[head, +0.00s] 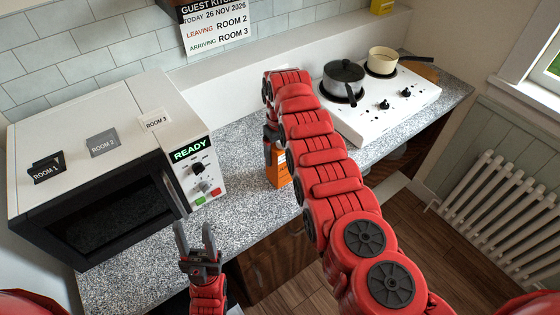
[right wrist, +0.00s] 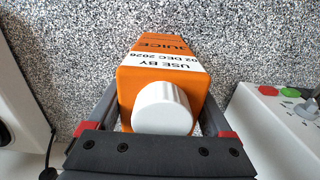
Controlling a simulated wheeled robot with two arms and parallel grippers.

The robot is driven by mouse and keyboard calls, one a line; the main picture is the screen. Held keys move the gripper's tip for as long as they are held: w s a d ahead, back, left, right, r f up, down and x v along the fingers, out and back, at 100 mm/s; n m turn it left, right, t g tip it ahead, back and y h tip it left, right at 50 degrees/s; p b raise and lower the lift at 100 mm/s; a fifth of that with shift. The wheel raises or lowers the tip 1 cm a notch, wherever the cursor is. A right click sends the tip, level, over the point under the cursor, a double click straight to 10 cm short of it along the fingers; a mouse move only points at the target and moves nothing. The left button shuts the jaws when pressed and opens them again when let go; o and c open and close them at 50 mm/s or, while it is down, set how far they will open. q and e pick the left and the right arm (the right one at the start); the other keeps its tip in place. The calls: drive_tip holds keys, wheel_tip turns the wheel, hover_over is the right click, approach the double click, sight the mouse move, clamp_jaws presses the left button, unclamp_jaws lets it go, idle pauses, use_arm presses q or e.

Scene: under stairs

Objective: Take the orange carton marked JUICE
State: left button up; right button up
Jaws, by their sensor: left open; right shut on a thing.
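The orange carton (head: 278,170) is at the counter between the microwave and the hob, partly hidden by my right arm. In the right wrist view the carton (right wrist: 180,80) has a white cap, the word JUICE and a white label reading USE BY 02 DEC 2026. My right gripper (right wrist: 160,112) is shut on it, one finger on each side. In the head view the right gripper (head: 271,145) shows only in part. I cannot tell whether the carton touches the counter. My left gripper (head: 196,245) is open and empty in front of the microwave.
The microwave (head: 90,150) shows READY and carries ROOM 1, ROOM 2 and ROOM 3 tags. The white hob (head: 385,115) holds a dark lidded pot (head: 343,78) and a cream pan (head: 382,60). A wall sign (head: 215,28) says leaving ROOM 2, arriving ROOM 3.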

clamp_jaws()
drive_tip(key=shift+w+r, duration=0.1)
drive_tip(key=shift+r, duration=0.1)
